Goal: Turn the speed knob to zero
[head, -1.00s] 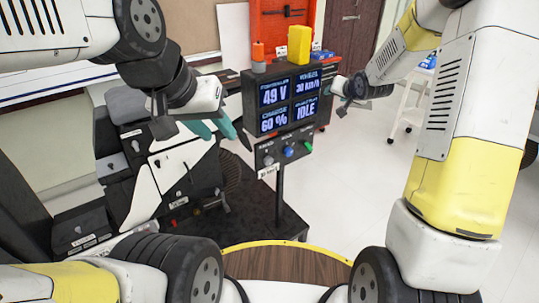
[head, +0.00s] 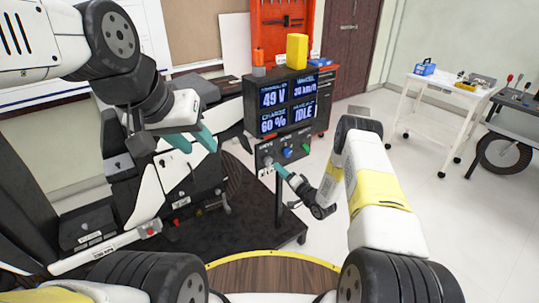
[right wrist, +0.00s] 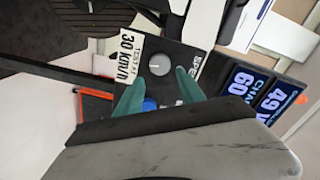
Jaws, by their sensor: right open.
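The speed knob (right wrist: 159,63) is a round grey dial with a pale mark on a dark panel, with "SPEED" lettering beside it in the right wrist view. In the head view the knob (head: 268,161) is at the panel's left end. My right gripper (right wrist: 160,76) is open, its teal fingertips pointing at the knob and spread to either side of it; I cannot tell if they touch it. In the head view the right gripper (head: 280,170) is just below and right of the knob. My left gripper (head: 194,139) is open and empty, over the machine at left.
The display (head: 287,103) above the panel reads 49 V, 30 km/h, 60 % and IDLE. A label (right wrist: 130,45) reads "TEST AT 30 km/h". A blue knob (head: 288,153) and a green knob (head: 305,148) sit right of the speed knob. A white cart (head: 445,95) stands far right.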

